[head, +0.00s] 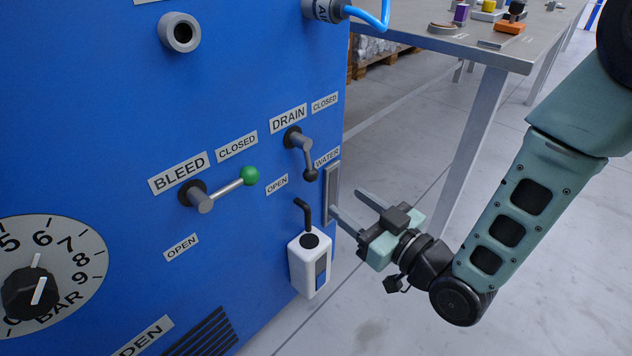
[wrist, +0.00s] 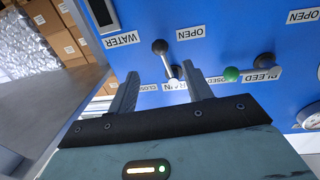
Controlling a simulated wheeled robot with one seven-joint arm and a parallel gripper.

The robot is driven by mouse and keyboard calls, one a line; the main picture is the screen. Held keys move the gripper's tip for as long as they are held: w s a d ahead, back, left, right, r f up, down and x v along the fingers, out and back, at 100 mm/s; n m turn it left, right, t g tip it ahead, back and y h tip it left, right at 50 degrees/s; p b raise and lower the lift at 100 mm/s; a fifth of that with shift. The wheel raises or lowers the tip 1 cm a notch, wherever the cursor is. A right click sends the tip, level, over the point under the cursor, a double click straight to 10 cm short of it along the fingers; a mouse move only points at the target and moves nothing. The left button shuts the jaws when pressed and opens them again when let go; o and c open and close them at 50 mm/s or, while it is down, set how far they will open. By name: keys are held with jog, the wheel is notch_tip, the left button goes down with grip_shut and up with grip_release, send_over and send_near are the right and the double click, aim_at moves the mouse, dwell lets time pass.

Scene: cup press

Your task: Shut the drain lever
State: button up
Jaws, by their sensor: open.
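The drain lever (head: 308,160) is a grey arm with a dark ball knob on the blue panel, under the DRAIN label (head: 288,118). It hangs down and slightly right from its pivot, between the OPEN label (head: 277,184) and the WATER label (head: 327,157). Its CLOSED label (head: 324,103) is at upper right. My gripper (head: 347,201) is open and empty, right of and below the lever, apart from it. In the wrist view, which looks upside down, the lever (wrist: 166,60) shows beyond and between the two spread fingertips (wrist: 159,70).
The bleed lever (head: 228,188) with a green knob is to the left. A white bottle (head: 307,262) with a black spout is mounted below the drain lever. A grey strip (head: 331,192) is by the panel edge near my fingers. A metal table (head: 480,32) stands behind.

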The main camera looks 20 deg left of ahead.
aim_at(316, 178)
jog(key=b+x, duration=0.2)
jog(key=x, duration=0.8)
jog(key=shift+a, duration=0.15)
grip_shut()
